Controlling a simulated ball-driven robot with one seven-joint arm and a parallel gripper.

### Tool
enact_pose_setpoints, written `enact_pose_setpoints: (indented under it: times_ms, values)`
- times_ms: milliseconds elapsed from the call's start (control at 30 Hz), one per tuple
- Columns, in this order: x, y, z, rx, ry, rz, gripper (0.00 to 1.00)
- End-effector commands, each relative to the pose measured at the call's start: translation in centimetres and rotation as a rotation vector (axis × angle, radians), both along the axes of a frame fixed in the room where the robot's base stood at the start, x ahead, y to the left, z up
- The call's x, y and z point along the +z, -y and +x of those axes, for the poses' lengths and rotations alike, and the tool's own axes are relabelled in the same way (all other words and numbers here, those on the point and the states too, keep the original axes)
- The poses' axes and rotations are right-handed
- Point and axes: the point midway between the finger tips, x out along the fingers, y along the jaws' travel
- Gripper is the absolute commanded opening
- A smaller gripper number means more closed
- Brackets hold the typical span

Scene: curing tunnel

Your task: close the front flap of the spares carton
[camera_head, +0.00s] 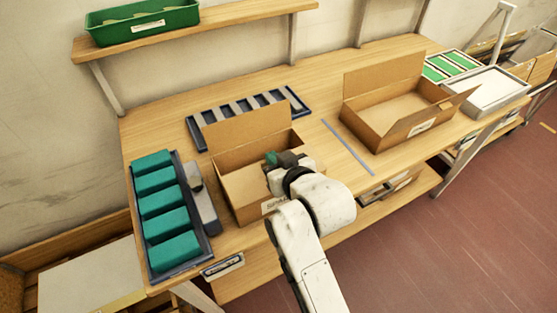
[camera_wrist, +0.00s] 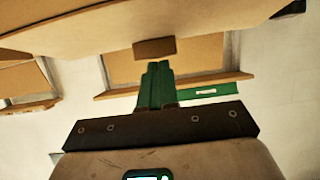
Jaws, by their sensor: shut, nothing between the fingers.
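The spares carton (camera_head: 228,160) is an open brown box with a partly hidden label on its front. Its back flap (camera_head: 248,130) stands up. A flat cardboard face (camera_head: 245,190) shows at its front left; I cannot tell whether this is the front flap or the inside. My gripper (camera_head: 272,159) is over the carton's right part, and my wrist hides that side and part of the front. In the wrist view its green fingers (camera_wrist: 158,82) are together and empty. A brown surface spans the top of that view, with a small brown block by the fingertips.
A second open carton (camera_head: 372,122) stands to the right, past a grey strip (camera_head: 347,147). A tray of green blocks (camera_head: 208,243) is at left, with a grey object beside it. A slotted blue rack (camera_head: 195,135) lies behind. A green bin (camera_head: 140,25) sits on the shelf.

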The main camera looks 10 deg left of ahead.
Motion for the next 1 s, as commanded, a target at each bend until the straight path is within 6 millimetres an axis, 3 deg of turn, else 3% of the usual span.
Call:
enact_pose_setpoints:
  times_ms: [1000]
  values:
    - [-1.13,-0.76,1.09,0.000,0.001,0.001,0.00]
